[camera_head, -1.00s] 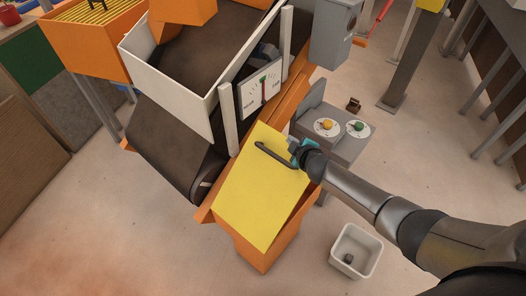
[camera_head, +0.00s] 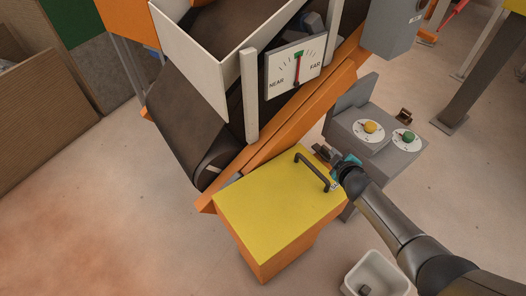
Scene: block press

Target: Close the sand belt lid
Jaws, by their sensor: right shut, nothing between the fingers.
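The yellow sand belt lid (camera_head: 270,205) lies over the orange box (camera_head: 275,255) beside the conveyor belt, and its near edges appear to rest on the box rim. A dark bar handle (camera_head: 312,172) stands on the lid near its right side. My right gripper (camera_head: 323,153) is just beyond the handle's right side, near the lid's right edge, shut and empty. I cannot tell whether it touches the lid or handle. My left gripper is out of view.
A grey control box (camera_head: 378,140) with yellow and green knobs stands just right of my right gripper. A NEAR–FAR dial (camera_head: 297,68) and orange rail (camera_head: 285,125) are behind the lid. A white bin (camera_head: 375,275) stands at the lower right. Floor at left is clear.

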